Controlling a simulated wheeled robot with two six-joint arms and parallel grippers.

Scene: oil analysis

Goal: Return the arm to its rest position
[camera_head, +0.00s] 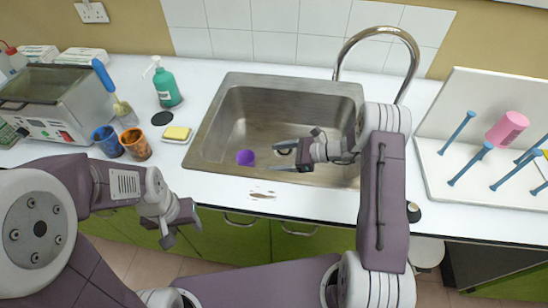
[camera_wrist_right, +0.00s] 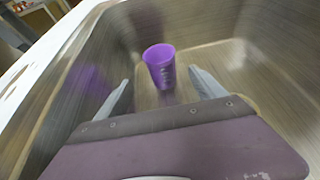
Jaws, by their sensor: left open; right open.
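My right gripper (camera_head: 280,158) is open and empty over the sink in the head view. Its two fingers also show in the right wrist view (camera_wrist_right: 160,92), apart, with nothing between them. A purple cup (camera_head: 245,157) stands in the sink basin, to the left of the right gripper's fingertips. The cup also shows in the right wrist view (camera_wrist_right: 160,66), beyond the fingers and apart from them. My left gripper (camera_head: 183,238) is open and empty, low in front of the counter's front edge at the left.
The steel sink (camera_head: 205,130) has a curved tap (camera_head: 378,32) behind it. A blue cup (camera_head: 107,141), an orange cup (camera_head: 136,144), a sponge (camera_head: 177,133) and a green soap bottle (camera_head: 166,87) stand left. A white peg rack (camera_head: 440,150) holds a pink bottle (camera_head: 507,128) at right.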

